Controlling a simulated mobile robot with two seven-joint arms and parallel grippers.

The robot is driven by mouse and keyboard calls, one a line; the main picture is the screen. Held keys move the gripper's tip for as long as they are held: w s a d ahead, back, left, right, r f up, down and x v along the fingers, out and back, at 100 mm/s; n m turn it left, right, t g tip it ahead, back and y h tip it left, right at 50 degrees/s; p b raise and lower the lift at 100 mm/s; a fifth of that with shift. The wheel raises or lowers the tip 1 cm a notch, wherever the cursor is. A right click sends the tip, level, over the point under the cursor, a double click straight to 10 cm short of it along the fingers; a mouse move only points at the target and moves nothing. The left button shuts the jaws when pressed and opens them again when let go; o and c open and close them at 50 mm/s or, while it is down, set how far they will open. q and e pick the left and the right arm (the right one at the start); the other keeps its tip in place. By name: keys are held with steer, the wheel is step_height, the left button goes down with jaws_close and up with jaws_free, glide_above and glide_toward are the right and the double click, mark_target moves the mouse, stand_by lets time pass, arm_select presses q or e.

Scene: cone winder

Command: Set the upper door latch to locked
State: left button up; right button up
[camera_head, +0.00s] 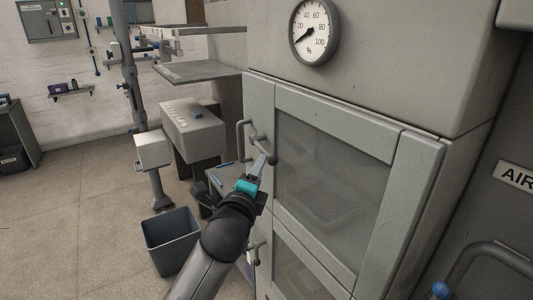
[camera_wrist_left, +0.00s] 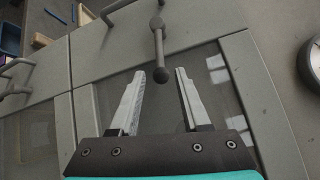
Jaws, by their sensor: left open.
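The upper door latch (camera_head: 263,146) is a grey bar with rounded ends on the left frame of the upper cabinet door (camera_head: 335,165). My right gripper is not in view.
A D-shaped door handle (camera_head: 240,136) sits just left of the latch. A second latch (camera_head: 255,250) is on the lower door. A round gauge (camera_head: 314,30) is above. A grey bin (camera_head: 171,240) stands on the floor at left.

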mark_target(267, 152)
arm_select(q)
steer(key=shift+w+d+f, duration=0.1)
steer(key=shift+w+d, duration=0.15)
steer(key=shift+w, duration=1.1)
steer(key=shift+w+d+r, duration=0.1)
steer(key=shift+w+d, duration=0.1)
steer(key=shift+w, duration=1.15)
steer(key=shift+w+d+f, duration=0.1)
steer(key=shift+w+d, duration=0.15)
steer(key=shift+w, duration=1.1)
jaws_close()
steer(key=shift+d+f, duration=0.1)
